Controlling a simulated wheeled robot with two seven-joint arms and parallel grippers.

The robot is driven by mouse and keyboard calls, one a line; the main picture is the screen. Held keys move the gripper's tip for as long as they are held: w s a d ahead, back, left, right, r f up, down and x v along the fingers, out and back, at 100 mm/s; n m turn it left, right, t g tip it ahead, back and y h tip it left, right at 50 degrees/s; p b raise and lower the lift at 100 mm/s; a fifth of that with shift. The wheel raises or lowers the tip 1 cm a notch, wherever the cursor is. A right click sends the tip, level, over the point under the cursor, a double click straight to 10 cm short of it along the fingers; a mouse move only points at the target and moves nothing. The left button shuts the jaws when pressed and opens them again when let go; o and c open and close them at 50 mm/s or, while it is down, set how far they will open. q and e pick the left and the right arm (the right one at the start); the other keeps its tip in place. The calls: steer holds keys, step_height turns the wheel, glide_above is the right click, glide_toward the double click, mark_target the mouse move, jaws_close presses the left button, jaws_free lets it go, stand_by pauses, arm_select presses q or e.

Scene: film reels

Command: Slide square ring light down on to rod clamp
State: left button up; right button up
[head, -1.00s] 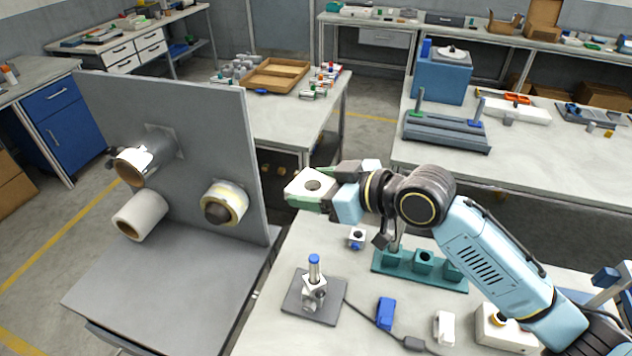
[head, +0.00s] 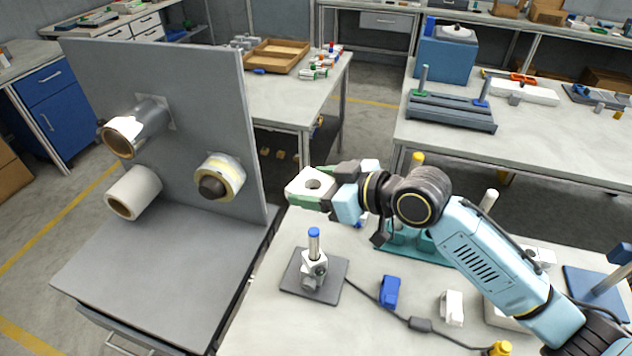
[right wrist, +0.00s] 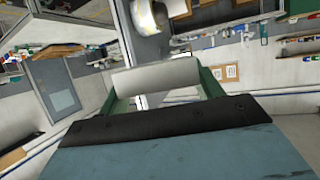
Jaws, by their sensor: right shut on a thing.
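The square ring light (head: 298,186), a white square block with a round hole, is held level in my right gripper (head: 310,190). The gripper is shut on it from the right. In the right wrist view the light (right wrist: 155,77) shows as a pale block between the green fingers (right wrist: 210,85). The rod clamp (head: 313,272) is a pale metal block on a short upright rod (head: 314,245) with a blue tip, on a dark square base (head: 330,287). In the head view the light appears above the rod tip, apart from it. My left gripper is out of view.
A grey panel (head: 90,85) with several rolls stands at the left. A blue clip (head: 389,291), a white block (head: 452,307) and a cable with a dark inline box (head: 420,324) lie right of the base. A teal stand (head: 425,249) is partly behind my arm.

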steer(key=b, duration=0.3)
glide_above(317, 237)
steer(key=shift+w+f, duration=0.2)
steer(key=shift+f, duration=1.05)
steer(key=shift+w+f, duration=0.15)
steer(key=shift+f, duration=1.1)
steer(key=shift+f+b, duration=1.7)
steer(key=shift+f, duration=0.8)
steer(key=shift+f, duration=0.1)
steer(key=shift+f+b, duration=1.75)
steer(key=shift+f, duration=0.65)
steer(key=shift+f, duration=0.1)
